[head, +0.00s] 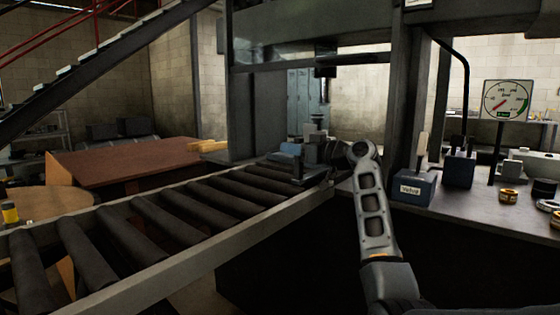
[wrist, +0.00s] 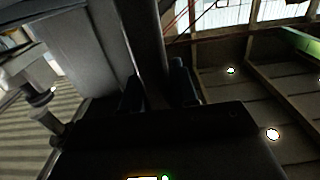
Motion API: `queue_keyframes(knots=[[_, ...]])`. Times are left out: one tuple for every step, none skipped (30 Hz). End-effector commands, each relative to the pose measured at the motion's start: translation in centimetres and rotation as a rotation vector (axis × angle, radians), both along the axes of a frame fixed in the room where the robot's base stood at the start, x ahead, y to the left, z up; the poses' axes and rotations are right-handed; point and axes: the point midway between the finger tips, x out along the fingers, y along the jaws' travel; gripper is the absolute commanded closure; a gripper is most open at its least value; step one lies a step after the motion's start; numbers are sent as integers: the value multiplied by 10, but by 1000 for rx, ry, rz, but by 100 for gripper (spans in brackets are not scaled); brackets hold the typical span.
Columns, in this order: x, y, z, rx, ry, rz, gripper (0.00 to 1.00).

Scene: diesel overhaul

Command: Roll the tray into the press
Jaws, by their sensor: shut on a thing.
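The tray (head: 284,175) is a low dark plate at the far end of the roller track (head: 170,262), next to the press (head: 250,110). Grey blocks and a blue-grey part (head: 290,149) stand on it. My arm reaches to the tray's right side, and my wrist hides part of it in the head view. In the wrist view my gripper (wrist: 156,92) has its dark fingers on either side of a dark upright bar (wrist: 147,45). The bar looks like part of the tray, but its lower end is hidden. The fingertips are hidden in the head view.
A bench at right bears a block labelled "Valve" (head: 414,187), a dial gauge (head: 506,100) and several small parts. A press column (head: 400,90) rises behind my arm. A brown table (head: 125,160) stands at left. The near rollers are bare.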

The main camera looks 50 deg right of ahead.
Motion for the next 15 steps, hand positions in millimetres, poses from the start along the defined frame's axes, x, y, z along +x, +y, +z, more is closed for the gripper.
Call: queue_keyframes(knots=[[0, -9, -3, 1, 1, -2, 100], [0, -14, -4, 2, 2, -2, 100], [0, -18, -3, 1, 1, -2, 100], [0, -22, -3, 1, 1, -2, 100], [0, -25, -3, 1, 1, -2, 100], [0, -28, -3, 2, 1, -1, 100], [0, -31, -3, 2, 1, -1, 100], [0, -33, -2, 2, 1, -1, 100], [0, -35, -2, 2, 1, -1, 100], [0, -36, -2, 2, 2, -1, 100], [0, -37, -2, 2, 2, -1, 100], [0, -38, -2, 2, 3, -1, 100], [0, -39, -2, 2, 3, -1, 100], [0, -40, -2, 2, 3, -1, 100], [0, -40, -2, 2, 3, -2, 100]])
